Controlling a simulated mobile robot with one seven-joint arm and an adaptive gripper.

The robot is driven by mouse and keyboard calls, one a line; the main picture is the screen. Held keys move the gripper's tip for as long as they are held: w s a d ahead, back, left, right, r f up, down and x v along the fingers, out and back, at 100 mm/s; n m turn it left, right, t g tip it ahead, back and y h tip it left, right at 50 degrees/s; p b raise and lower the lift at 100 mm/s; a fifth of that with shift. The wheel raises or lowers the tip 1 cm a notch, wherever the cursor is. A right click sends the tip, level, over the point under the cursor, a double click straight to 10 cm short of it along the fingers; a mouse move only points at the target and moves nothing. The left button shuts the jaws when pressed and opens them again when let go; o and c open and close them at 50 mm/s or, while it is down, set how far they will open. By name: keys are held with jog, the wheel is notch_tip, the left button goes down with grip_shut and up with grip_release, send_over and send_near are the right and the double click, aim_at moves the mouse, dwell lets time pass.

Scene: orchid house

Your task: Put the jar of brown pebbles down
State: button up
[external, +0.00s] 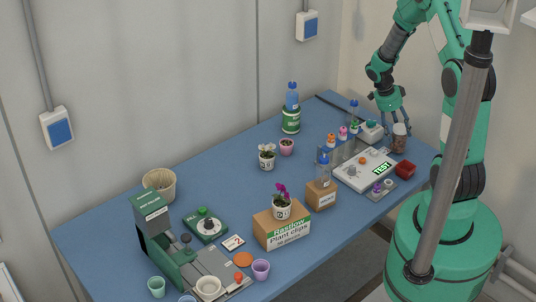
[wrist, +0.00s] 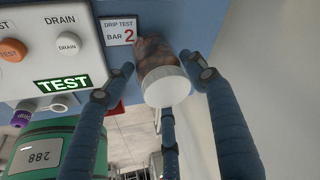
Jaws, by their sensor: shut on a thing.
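The jar of brown pebbles (external: 398,145) has a clear body and a white lid. It is near the far right end of the blue table, just right of the white test panel (external: 352,180). My gripper (external: 396,123) reaches down from above and is shut on it. In the wrist view the jar (wrist: 155,50) has its white lid towards me, with blue fingers of my gripper (wrist: 159,63) on both sides and another below the lid. It looks roughly upright. I cannot tell whether its base touches the table.
A red block (external: 405,170) is just in front. A rack (external: 337,150) with small bottles stands left of the panel. The blue table (external: 225,160) has free room towards the back middle.

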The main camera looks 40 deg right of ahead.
jog(key=shift+f+b, duration=0.25)
jog(key=shift+b, duration=0.15)
jog(key=o, duration=1.6)
jog(key=shift+c, duration=0.2)
jog(key=shift+r+p, duration=0.3)
jog(key=shift+p, duration=0.1)
jog(key=shift+w+r, duration=0.1)
jog(key=shift+r, duration=0.15)
jog(key=p+v, duration=0.1)
jog(key=v, duration=1)
jog(key=shift+a, duration=0.2)
jog(key=shift+r, duration=0.15)
